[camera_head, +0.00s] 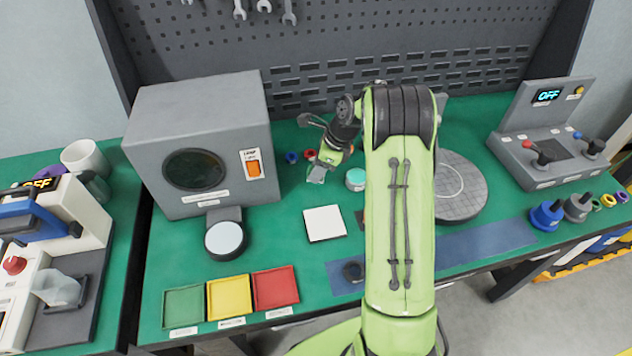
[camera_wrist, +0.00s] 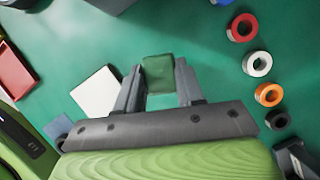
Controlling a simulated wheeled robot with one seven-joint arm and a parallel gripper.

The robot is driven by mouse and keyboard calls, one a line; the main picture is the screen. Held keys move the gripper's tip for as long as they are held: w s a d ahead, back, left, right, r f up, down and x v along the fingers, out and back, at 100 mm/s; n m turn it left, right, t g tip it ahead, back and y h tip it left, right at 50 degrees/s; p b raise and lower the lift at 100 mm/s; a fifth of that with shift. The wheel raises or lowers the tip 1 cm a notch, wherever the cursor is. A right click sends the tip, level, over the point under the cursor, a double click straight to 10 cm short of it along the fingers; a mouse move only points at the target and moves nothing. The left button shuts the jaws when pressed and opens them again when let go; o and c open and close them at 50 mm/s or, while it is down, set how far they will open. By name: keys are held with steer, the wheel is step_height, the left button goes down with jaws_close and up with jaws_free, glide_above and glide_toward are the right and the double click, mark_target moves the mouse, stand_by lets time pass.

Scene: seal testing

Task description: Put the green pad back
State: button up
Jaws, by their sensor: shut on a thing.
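In the wrist view the green pad (camera_wrist: 158,75) is a small dark green block between my two fingertips. My gripper (camera_wrist: 160,82) is shut on it, one finger on each side. In the head view my gripper (camera_head: 317,172) is over the green bench, in front of the grey lamp box's right side and behind the white square plate. I cannot make out the pad clearly there.
Green (camera_head: 184,306), yellow (camera_head: 229,297) and red (camera_head: 275,289) trays lie along the front edge. A white square plate (camera_head: 325,223) lies flat behind them. The grey lamp box (camera_head: 190,110) stands left. Several rings, one red (camera_wrist: 242,28), lie right in the wrist view.

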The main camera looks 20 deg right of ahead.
step_height(320, 180, down, 5)
steer(key=shift+w+r+b, duration=0.1)
steer(key=shift+r+b, duration=0.05)
steer(key=shift+b, duration=0.45)
steer(key=shift+r, duration=0.1)
steer(key=o, duration=1)
